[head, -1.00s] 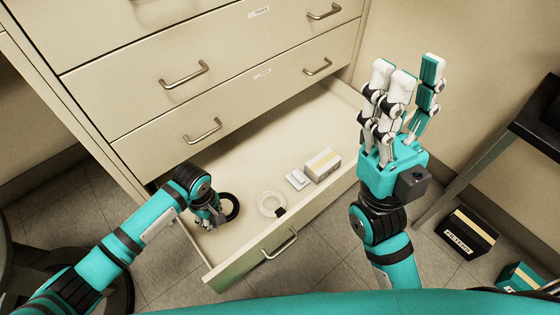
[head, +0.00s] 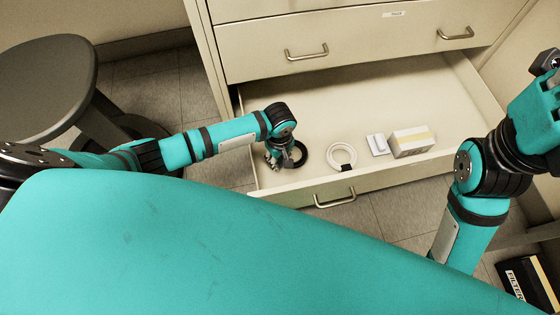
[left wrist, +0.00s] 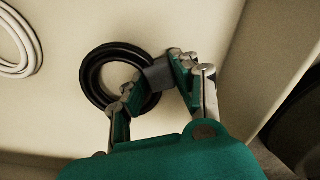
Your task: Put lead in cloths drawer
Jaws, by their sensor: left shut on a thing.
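A black coiled lead (head: 303,155) lies at the left front inside the open drawer (head: 390,90). My left gripper (head: 279,160) reaches down into the drawer at the coil's left side. In the left wrist view the lead (left wrist: 92,80) is a round black ring on the pale drawer floor. There my left gripper (left wrist: 156,76) is shut on the lead's grey band. The coil appears to rest flat on the drawer floor. My right arm is at the right edge of the head view, its fingers out of frame. I cannot read which drawer is the cloths drawer.
A white coil (head: 342,155), a small white item (head: 378,144) and a box (head: 411,142) lie right of the lead. The drawer front (head: 375,180) has a metal handle. Closed drawers (head: 370,40) rise behind. A dark stool (head: 45,85) stands left.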

